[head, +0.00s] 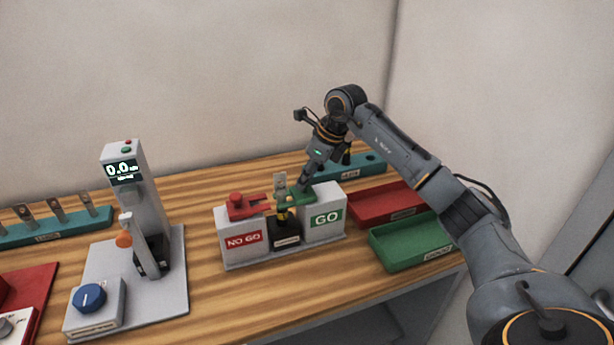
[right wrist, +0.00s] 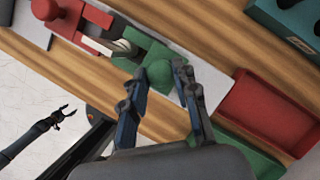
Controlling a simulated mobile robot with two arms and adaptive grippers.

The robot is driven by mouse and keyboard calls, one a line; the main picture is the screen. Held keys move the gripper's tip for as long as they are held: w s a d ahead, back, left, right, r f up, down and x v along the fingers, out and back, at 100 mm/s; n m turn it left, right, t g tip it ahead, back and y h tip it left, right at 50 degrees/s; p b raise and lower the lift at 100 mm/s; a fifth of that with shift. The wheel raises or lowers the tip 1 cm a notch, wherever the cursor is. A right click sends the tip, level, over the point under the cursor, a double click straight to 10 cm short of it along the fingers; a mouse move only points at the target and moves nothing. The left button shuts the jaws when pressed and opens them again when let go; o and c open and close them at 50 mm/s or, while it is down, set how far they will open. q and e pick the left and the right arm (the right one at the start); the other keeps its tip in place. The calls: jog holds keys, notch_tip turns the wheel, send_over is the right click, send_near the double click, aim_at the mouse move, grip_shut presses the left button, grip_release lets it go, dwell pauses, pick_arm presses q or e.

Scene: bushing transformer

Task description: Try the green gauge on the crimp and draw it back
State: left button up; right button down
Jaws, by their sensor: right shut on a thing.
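The green gauge (head: 297,198) is level, its plate above the left part of the GO block (head: 324,217) and its end reaching the crimp piece in the middle. That piece has an upright metal tag (head: 280,182) over a yellow and black part (head: 282,217). I cannot tell whether the gauge's end is around the crimp or just beside it. My right gripper (head: 304,186) is shut on the gauge's green knob (right wrist: 159,75), which shows between its fingers in the right wrist view. My left gripper (right wrist: 66,114) is open and empty, away from the bench.
The red gauge (head: 247,205) rests on the NO GO block (head: 243,239), left of the crimp. A red tray (head: 384,205) and a green tray (head: 412,244) lie to the right. A tester with a display (head: 125,172) and orange-knobbed lever stands left.

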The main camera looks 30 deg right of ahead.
jog(key=shift+d, duration=0.4)
jog(key=d, duration=0.2)
jog(key=s+d+b, duration=0.1)
jog(key=d, duration=0.1)
jog(key=shift+s+d, duration=0.1)
jog(key=shift+d, duration=0.05)
jog(key=c, duration=1.2)
grip_release()
jog(key=shift+o, duration=0.8)
jog(key=shift+d, duration=0.1)
jog(key=shift+r, duration=0.25)
jog(key=v, duration=1.1)
jog(key=shift+r, duration=0.2)
